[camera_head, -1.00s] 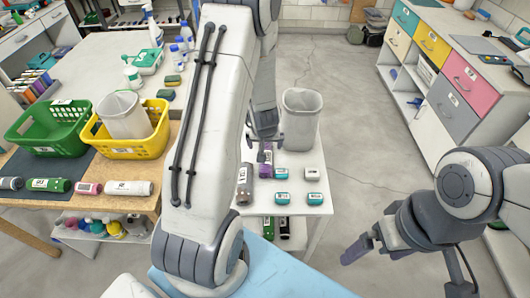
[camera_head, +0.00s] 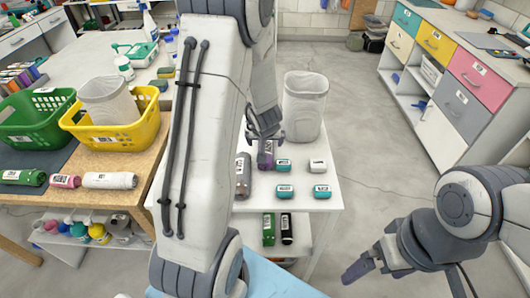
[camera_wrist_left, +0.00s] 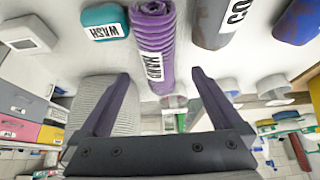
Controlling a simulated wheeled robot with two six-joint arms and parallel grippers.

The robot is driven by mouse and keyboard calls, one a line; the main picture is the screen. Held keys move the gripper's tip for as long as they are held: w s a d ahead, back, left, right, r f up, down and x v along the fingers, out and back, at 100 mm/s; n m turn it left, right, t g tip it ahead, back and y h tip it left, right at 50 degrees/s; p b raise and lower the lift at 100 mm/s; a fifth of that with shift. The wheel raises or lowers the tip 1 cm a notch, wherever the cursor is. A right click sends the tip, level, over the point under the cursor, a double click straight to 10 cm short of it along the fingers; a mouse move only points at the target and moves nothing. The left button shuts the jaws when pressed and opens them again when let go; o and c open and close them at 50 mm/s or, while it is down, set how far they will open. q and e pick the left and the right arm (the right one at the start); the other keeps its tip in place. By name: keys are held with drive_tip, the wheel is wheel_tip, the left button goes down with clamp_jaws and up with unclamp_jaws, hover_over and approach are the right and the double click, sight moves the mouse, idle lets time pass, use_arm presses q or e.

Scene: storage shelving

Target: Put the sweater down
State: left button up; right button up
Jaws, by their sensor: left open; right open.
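A purple ribbed roll with a white label, which I take for the sweater, lies on the white table and shows in the left wrist view (camera_wrist_left: 143,18). It also shows in the head view (camera_head: 265,160), partly covered by my left gripper (camera_head: 265,132). My left gripper (camera_wrist_left: 160,76) is open, its two dark fingers either side of the roll's near end, with a gap on each side. My right gripper (camera_head: 362,268) is open and empty at the lower right, over the floor, away from the table.
On the white table (camera_head: 300,208) stand a grey bin (camera_head: 304,108), a grey-brown roll (camera_head: 243,177) and several small labelled boxes. A yellow basket (camera_head: 112,140) and a green basket (camera_head: 36,118) stand on the wooden table at left. Open floor lies right of the white table.

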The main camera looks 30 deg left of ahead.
use_arm(q)
drive_tip(key=b+x, duration=0.2)
drive_tip(key=x, duration=0.2)
drive_tip(key=shift+s+f, duration=0.1)
drive_tip(key=shift+s, duration=0.05)
drive_tip(key=shift+w+a+f, duration=0.1)
drive_tip(key=shift+w+f, duration=0.15)
drive_tip(key=shift+f, duration=0.05)
drive_tip(key=shift+r, duration=0.1)
drive_tip(key=shift+c, duration=0.6)
clamp_jaws()
